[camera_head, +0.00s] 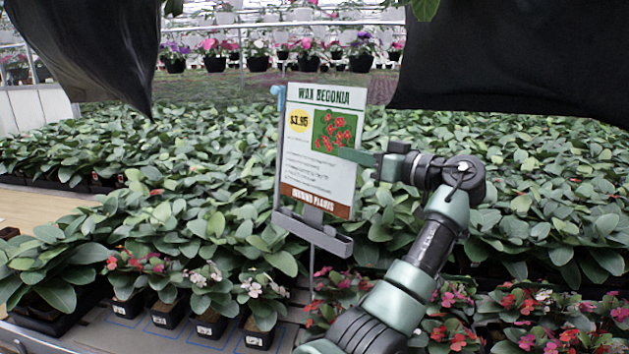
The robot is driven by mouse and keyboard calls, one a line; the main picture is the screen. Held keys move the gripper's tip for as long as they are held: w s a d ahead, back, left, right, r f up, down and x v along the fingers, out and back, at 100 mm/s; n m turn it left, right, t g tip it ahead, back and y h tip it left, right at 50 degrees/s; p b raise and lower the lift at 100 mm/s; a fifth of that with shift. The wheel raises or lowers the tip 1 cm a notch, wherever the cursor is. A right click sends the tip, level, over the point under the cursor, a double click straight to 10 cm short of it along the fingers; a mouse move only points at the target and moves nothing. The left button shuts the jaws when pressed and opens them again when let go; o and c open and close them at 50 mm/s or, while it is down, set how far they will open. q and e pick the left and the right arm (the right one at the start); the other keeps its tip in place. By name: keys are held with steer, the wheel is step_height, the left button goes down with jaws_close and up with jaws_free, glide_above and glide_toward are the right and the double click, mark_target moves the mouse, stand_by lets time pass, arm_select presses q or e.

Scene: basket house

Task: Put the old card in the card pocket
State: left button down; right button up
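A printed card (299,160) headed "Wax Begonia", with a yellow $3.95 spot and a flower picture, stands upright on a thin metal stand. A grey trough-like holder (327,238) is on the stand just below the card. I cannot tell whether this holder is the card pocket. One green finger lies across the card's front. The other finger is not visible, so I cannot tell whether it grips the card.
Dense leafy plants (190,195) surround the stand. Dark cloth (520,60) hangs at upper right, with more at upper left.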

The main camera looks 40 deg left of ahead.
arm_select(q)
steer(key=shift+s, duration=0.1)
steer(key=s+r+b, duration=0.1)
steer(key=s+b, duration=0.2)
steer(key=s, duration=0.3)
steer(key=shift+s, duration=0.35)
steer(key=shift+d, duration=0.1)
